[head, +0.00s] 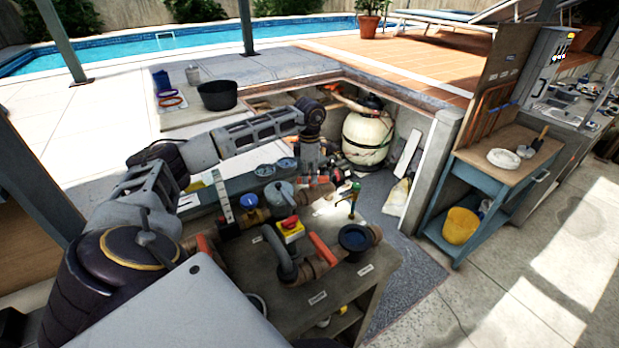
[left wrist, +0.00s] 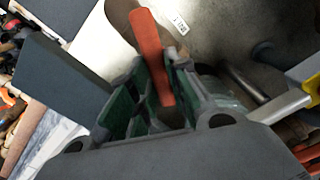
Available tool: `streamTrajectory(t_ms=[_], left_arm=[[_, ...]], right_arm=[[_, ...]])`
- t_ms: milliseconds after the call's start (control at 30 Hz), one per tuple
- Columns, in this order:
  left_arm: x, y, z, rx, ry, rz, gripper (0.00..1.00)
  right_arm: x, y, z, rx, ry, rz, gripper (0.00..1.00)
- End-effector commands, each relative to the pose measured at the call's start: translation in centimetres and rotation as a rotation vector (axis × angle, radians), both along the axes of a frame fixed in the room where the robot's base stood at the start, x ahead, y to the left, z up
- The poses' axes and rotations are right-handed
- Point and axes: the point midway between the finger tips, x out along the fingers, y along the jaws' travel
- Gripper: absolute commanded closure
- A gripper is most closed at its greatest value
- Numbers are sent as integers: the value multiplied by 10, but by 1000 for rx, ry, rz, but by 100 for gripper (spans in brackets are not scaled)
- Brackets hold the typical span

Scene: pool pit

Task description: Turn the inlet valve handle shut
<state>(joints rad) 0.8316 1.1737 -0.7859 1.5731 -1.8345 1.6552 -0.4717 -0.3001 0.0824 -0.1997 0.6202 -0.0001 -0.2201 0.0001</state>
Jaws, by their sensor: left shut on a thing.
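My left gripper (head: 309,166) points down at the far end of the pipework on the bench. In the left wrist view, the green-padded fingers of the left gripper (left wrist: 160,88) are shut on an orange valve handle (left wrist: 149,45). The handle's upper end sticks out beyond the fingers, over a brown pipe fitting. In the head view this handle is hidden by the gripper. Two other orange handles show nearer on the bench, one on the left (head: 270,240) and one on the right (head: 324,249). The labels are too small to read. My right gripper is not in view.
A red and yellow switch box (head: 291,229), a blue-topped fitting (head: 249,201) and a brass tap with a green top (head: 352,194) stand close by. A cream filter tank (head: 368,137) stands behind.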

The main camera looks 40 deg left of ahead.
Motion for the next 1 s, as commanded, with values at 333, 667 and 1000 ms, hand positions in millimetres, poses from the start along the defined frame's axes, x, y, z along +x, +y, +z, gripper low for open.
streamTrajectory(t_ms=[333, 667, 1000], left_arm=[[3, 2, 1, 1, -5, -266, 100], [6, 4, 1, 1, -4, -519, 100], [9, 5, 1, 2, -5, -781, 100]], right_arm=[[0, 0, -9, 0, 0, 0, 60], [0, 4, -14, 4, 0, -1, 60], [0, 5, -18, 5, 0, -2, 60]])
